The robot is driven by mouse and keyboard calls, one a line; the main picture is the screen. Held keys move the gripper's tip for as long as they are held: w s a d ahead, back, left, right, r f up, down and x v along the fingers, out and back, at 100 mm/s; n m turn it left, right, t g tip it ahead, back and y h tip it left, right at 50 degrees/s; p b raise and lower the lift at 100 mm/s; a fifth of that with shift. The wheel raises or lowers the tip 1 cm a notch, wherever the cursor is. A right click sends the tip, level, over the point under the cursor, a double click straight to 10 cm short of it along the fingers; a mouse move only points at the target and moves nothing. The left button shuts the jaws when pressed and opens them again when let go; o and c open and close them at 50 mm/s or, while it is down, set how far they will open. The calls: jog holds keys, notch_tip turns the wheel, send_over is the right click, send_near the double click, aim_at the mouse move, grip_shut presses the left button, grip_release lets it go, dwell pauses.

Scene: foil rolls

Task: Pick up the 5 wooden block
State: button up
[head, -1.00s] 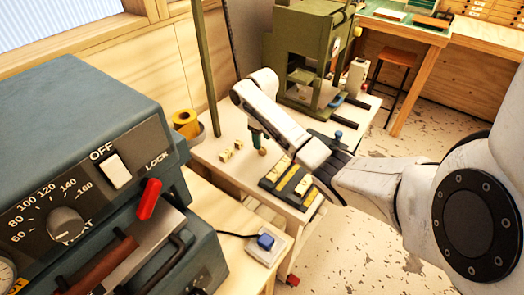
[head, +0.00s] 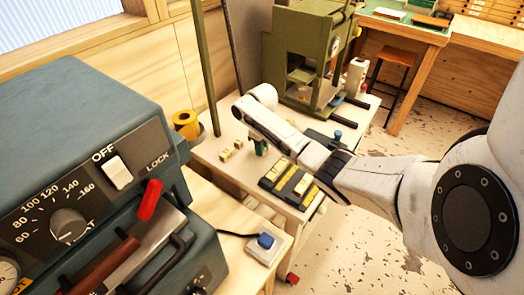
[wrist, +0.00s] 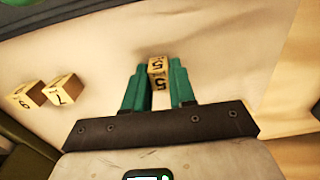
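The wooden 5 block (wrist: 158,72) sits between my two green fingertips in the wrist view, with a dark "5" on two visible faces. My gripper (wrist: 159,88) has a finger on each side of it, very close; I cannot tell whether both fingers press on it. In the head view my gripper (head: 261,147) is low at the white table, and the block is mostly hidden by the fingers. Two other wooden blocks, one marked 7 (wrist: 64,89) and one marked 6 or 9 (wrist: 27,96), lie to the left in the wrist view.
Loose blocks (head: 231,151) lie left of my gripper on the table (head: 212,165). A dark tray with yellow strips (head: 289,182) is close on the right. A green press (head: 305,55) stands behind. A large blue-grey machine (head: 75,125) fills the left foreground.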

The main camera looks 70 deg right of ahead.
grip_shut()
